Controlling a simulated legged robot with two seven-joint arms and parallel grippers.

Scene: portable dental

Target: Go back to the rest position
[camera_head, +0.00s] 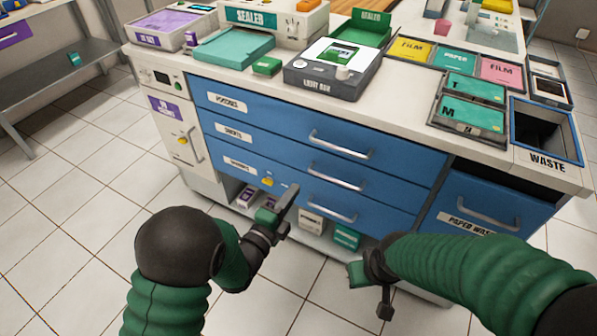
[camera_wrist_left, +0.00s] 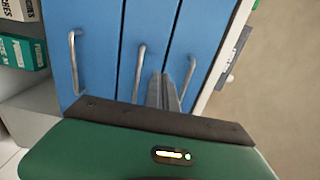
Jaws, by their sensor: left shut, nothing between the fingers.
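My left gripper (camera_head: 288,197) is in front of the lowest blue drawer (camera_head: 258,172), its fingers pointing up and away. It is shut and empty; its fingers lie close together in the left wrist view (camera_wrist_left: 171,90), in front of the drawer handles. Whether it touches the drawer front cannot be told. My right gripper (camera_head: 385,306) hangs low in front of the cabinet, at the lower right of the head view. Its fingers are seen at an angle that hides whether they are open. All three blue drawers look closed.
Boxes (camera_head: 346,237) stand on the low shelf. A metal rack (camera_head: 60,75) stands left. The tiled floor is clear.

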